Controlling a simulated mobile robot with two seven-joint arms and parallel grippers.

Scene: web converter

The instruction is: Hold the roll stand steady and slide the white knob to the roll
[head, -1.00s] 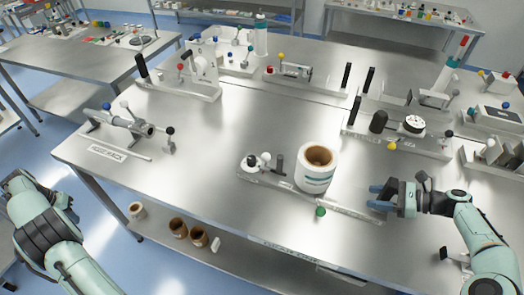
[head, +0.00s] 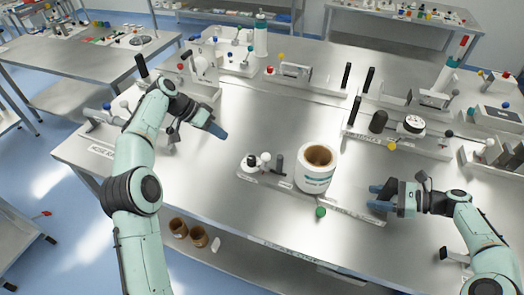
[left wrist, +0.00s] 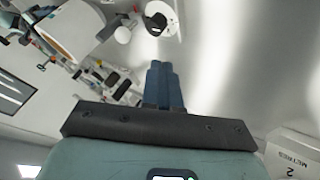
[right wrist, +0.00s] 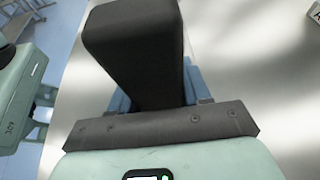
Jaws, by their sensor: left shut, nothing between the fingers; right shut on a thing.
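The roll stand (head: 350,209) is a long metal base near the table's front edge. It carries a white roll (head: 315,177) with a brown core, a dark upright post (head: 279,166) and a white knob (head: 265,157) left of the roll, with the post between them. A green ball (head: 320,212) sits at its front. My right gripper (head: 380,197) is shut at the stand's right end; its wrist view shows a black upright block (right wrist: 140,50) at the fingers. My left gripper (head: 217,130) is shut and empty, above the table left of the knob, apart from it.
The tabletop (head: 215,200) between my left gripper and the stand is clear. Other bench fixtures stand behind, including a black-and-white dial gauge (head: 413,123) at the right and a fixture with a red knob (head: 270,70) at the back. Brown rolls (head: 198,235) lie on the lower shelf.

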